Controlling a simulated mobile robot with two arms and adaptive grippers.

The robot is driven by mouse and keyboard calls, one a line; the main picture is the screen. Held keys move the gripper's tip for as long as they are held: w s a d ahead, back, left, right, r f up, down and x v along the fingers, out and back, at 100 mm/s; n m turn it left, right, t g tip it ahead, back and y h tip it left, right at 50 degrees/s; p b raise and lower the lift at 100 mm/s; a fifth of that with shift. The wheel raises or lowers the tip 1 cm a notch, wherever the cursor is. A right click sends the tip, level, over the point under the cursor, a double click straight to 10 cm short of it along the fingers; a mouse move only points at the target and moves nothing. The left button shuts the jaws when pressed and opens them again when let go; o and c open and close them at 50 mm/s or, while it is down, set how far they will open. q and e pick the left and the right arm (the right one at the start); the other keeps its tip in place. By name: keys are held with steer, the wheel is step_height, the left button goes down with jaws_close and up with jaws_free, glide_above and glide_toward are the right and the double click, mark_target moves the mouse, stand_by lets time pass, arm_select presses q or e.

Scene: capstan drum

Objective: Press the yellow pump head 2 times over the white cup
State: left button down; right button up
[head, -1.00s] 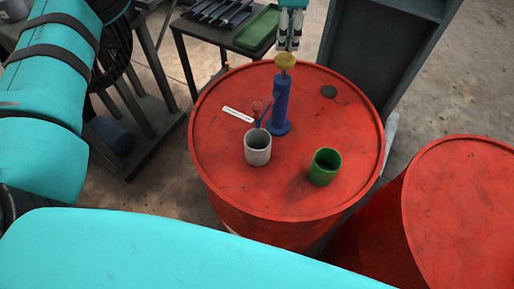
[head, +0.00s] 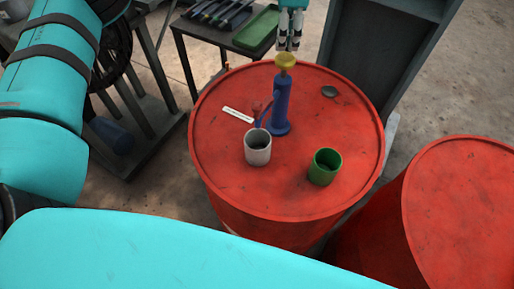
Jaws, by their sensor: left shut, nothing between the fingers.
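The yellow pump head (head: 285,61) tops a blue upright pump (head: 281,103) on the red drum's lid. A spout, partly hidden, points left from the pump toward the white cup (head: 258,153), which stands upright in front with a dark inside. My left gripper (head: 290,45) shows at the top of the head view, pointing down with its fingers shut and empty. Its tips look just above or behind the pump head; I cannot tell whether they touch it. My right gripper is not in view.
A green cup (head: 325,167) stands right of the white cup on the drum (head: 230,188). A second red drum (head: 465,210) stands at right, a tool table with a green tray (head: 257,28) behind.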

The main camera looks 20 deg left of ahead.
mark_target(285, 57)
arm_select(q)
steer(key=shift+f, duration=0.2)
steer(key=shift+f+b, duration=1.9)
steer(key=shift+f, duration=0.5)
steer(key=shift+s+r, duration=0.1)
steer(key=shift+r, duration=0.05)
steer(key=shift+r+p, duration=1.55)
steer(key=shift+r, duration=0.9)
steer(key=shift+f, duration=0.1)
